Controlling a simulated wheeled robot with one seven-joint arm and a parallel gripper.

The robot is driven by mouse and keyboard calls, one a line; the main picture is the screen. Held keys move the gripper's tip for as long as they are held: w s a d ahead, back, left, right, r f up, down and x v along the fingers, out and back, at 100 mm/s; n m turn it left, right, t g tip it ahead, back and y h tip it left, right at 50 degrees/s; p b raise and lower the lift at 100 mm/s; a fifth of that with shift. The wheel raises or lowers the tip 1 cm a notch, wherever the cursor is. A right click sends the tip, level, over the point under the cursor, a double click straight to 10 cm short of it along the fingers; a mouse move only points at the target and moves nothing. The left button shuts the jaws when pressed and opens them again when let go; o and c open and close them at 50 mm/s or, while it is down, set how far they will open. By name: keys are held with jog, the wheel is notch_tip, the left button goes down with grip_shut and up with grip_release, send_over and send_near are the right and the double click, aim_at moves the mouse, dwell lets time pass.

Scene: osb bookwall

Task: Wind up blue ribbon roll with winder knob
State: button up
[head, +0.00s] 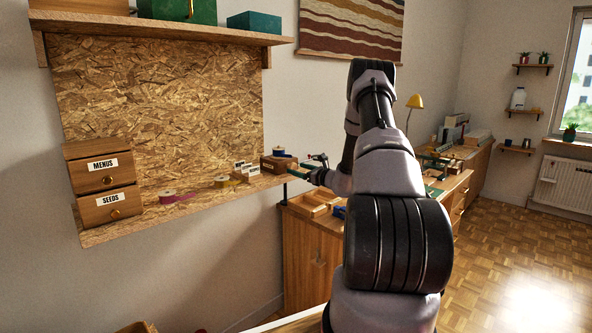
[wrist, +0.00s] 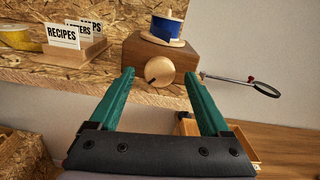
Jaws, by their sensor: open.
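The blue ribbon roll (wrist: 166,28) sits on a wooden winder block (wrist: 137,50) at the shelf's end in the wrist view. It also shows small in the head view (head: 279,151). The round, light wooden winder knob (wrist: 159,71) is on the block's front face and has a dark mark. My gripper (wrist: 158,77) has green fingers and is open, with one finger on each side of the knob in the picture. I cannot tell how far the fingertips are from the knob. In the head view, my gripper (head: 300,170) is partly hidden at the shelf's right end.
A card holder (wrist: 75,50) with labelled cards stands left of the winder, beside a yellow roll (wrist: 18,38). Drawers (head: 105,185) and a pink roll (head: 168,196) occupy the shelf's left.

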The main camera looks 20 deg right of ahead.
jog(key=shift+x, duration=0.95)
grip_shut()
jog(key=shift+m, duration=0.3)
jog(key=m, duration=0.3)
jog(key=shift+d+m, duration=0.1)
jog(key=shift+m, duration=2.6)
